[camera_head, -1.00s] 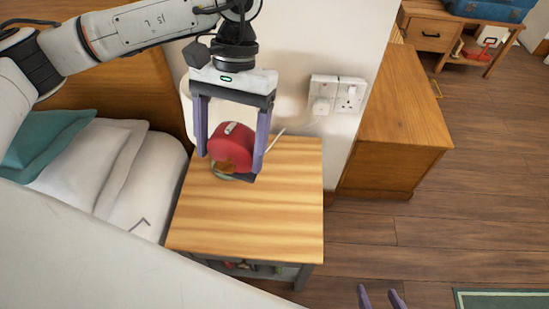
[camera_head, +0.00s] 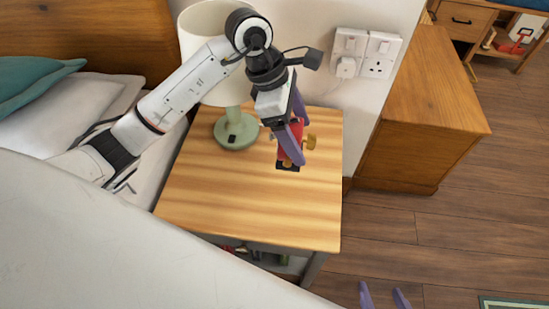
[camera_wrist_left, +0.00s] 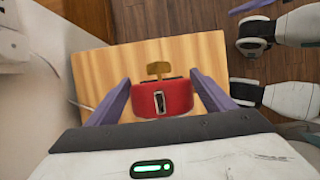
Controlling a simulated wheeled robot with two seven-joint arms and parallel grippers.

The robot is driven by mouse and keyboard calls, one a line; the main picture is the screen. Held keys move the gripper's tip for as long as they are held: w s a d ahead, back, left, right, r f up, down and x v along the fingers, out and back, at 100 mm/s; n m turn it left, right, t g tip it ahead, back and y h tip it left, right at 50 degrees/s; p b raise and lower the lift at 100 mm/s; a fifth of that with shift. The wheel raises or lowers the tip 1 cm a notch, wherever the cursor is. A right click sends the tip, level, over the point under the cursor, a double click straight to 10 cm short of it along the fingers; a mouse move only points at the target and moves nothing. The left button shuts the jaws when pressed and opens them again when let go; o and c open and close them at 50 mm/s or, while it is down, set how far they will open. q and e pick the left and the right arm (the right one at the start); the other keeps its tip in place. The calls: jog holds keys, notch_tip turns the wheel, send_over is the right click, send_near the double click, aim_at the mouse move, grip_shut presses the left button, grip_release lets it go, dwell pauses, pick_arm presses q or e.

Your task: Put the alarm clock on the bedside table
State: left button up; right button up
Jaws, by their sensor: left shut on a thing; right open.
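The red alarm clock (camera_head: 285,143) is between the purple fingers of my left gripper (camera_head: 290,148), which is shut on it. In the left wrist view the clock (camera_wrist_left: 162,98) shows its red body, a dark slot and a brass-coloured part, with a finger at each side. The clock is over the wooden top of the bedside table (camera_head: 240,205); whether it touches the top I cannot tell. The table top also fills the middle of the left wrist view (camera_wrist_left: 130,60). My right gripper (camera_head: 385,298) is open and empty at the bottom edge of the head view, over the floor.
A lamp with a green base (camera_head: 236,132) and pale shade stands at the table's back left, close to my left arm. A wall socket (camera_head: 366,52) is behind. A wooden cabinet (camera_head: 425,110) stands right. The table's front half is clear. The bed is left.

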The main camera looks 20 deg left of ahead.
pick_arm(q)
notch_tip(320, 180, down, 8)
jog(key=shift+f+b, duration=0.15)
jog(key=shift+b, duration=0.2)
jog(key=shift+f, duration=0.15)
jog(key=o, duration=2.1)
jog(key=shift+f, duration=0.1)
jog(key=shift+c, duration=0.2)
jog(key=shift+r, duration=0.2)
jog(key=p+v, duration=0.1)
jog(key=v, duration=1.1)
jog(key=shift+s, duration=0.1)
